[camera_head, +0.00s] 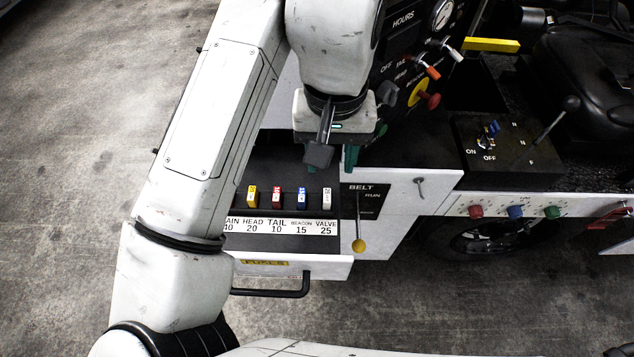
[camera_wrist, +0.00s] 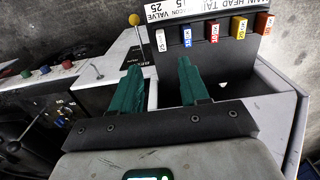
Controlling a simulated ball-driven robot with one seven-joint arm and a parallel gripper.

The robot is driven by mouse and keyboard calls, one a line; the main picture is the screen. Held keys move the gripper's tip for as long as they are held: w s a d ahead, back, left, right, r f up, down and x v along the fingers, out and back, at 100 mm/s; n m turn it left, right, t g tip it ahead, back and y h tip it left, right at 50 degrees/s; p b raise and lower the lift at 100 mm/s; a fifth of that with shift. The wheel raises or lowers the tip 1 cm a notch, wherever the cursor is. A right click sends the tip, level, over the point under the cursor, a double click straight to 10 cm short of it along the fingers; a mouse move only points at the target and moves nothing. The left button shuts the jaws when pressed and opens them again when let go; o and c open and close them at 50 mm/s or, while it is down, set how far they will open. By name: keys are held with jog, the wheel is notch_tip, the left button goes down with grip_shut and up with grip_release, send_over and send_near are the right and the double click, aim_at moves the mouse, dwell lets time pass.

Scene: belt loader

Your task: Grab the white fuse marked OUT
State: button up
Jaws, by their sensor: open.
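The white fuse (camera_head: 326,198) stands at the right end of the fuse row, above the VALVE 25 label. It also shows in the wrist view (camera_wrist: 161,41), at the left end of the row. The mark on it is too small to read. My gripper (camera_wrist: 160,64) is open and empty, its two green fingers apart. In the wrist view the white fuse appears beyond the fingertips, roughly in line with the gap between them. Nothing touches it there.
A blue fuse (camera_head: 302,198) stands beside the white one, then a red fuse (camera_head: 277,197), a yellow fuse (camera_head: 252,196) and an orange-brown fuse (camera_wrist: 263,23). The open fuse drawer (camera_head: 325,266) has a black handle. The yellow-knobbed BELT lever (camera_head: 359,245) stands close on the right.

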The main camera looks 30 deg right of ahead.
send_over(327, 197)
jog(key=f, duration=0.5)
jog(key=shift+w+d, duration=0.15)
jog(key=shift+d, duration=0.1)
jog(key=shift+s+a+f+p, duration=0.1)
jog(key=shift+a+f+p, duration=0.1)
jog(key=shift+f, duration=1.05)
jog(key=shift+s+a+f+p, duration=0.1)
jog(key=shift+f+p, duration=0.05)
jog(key=shift+f, duration=1.1)
grip_shut()
